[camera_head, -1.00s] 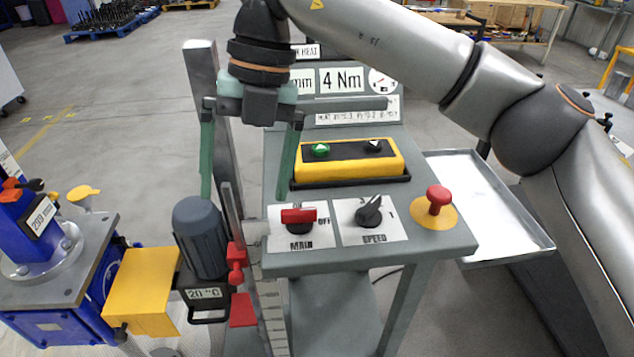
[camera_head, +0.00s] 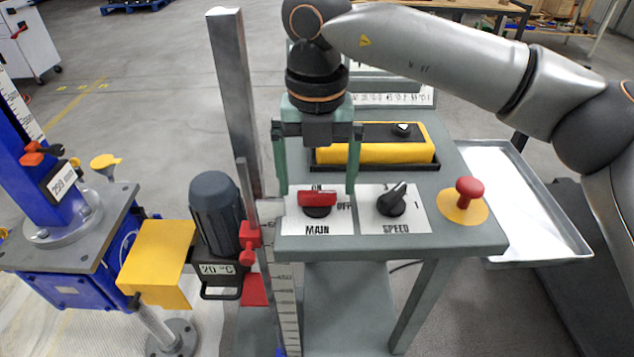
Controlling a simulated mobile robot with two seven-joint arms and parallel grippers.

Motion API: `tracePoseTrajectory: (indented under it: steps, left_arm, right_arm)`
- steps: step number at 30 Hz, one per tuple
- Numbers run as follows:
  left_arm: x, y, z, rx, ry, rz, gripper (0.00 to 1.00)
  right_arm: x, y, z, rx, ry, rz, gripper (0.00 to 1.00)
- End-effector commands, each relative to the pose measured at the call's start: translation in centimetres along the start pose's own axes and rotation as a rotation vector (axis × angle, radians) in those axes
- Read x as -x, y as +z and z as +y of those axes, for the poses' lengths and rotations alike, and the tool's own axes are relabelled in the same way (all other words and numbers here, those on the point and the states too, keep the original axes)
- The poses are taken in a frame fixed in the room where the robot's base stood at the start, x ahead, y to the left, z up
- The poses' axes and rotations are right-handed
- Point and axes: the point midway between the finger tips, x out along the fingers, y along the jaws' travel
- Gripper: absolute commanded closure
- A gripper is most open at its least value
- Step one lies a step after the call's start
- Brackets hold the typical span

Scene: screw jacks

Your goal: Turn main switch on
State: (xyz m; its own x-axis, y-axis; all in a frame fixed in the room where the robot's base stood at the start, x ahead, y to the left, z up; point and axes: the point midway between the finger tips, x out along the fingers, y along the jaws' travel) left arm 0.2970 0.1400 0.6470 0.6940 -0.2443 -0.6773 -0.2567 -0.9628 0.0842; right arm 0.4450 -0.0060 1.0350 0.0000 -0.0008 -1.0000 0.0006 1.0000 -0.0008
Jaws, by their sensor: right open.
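The main switch (camera_head: 318,199) is a red-handled rotary knob on a white plate marked MAIN, at the front left of the grey console (camera_head: 455,237). Its red handle lies crosswise, toward the OFF mark at its right. My right gripper (camera_head: 318,190) is open, with green fingers pointing down, one on each side of the red handle. The fingertips appear level with the knob in the picture; I cannot tell whether they touch it. My left gripper is not in view.
The black speed knob (camera_head: 392,202) sits right of the main switch, then a red mushroom button (camera_head: 468,192). A yellow button box (camera_head: 375,150) is behind. A grey post (camera_head: 236,110) and a motor (camera_head: 217,212) stand left. A silver tray (camera_head: 525,215) is at right.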

Motion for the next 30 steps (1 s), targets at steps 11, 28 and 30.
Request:
tracePoseTrajectory:
  steps: [11,28,30]
  left_arm:
    - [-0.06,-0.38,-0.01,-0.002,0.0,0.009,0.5]
    - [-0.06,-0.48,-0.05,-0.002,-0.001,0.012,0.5]
    - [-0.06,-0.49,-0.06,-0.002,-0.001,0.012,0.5]
  right_arm:
    - [-1.23,0.0,0.0,0.0,0.001,-0.001,0.0]
    - [-1.19,-0.01,0.01,0.0,0.001,0.0,0.56]
    - [-1.18,-0.01,0.01,0.0,0.001,0.0,0.64]
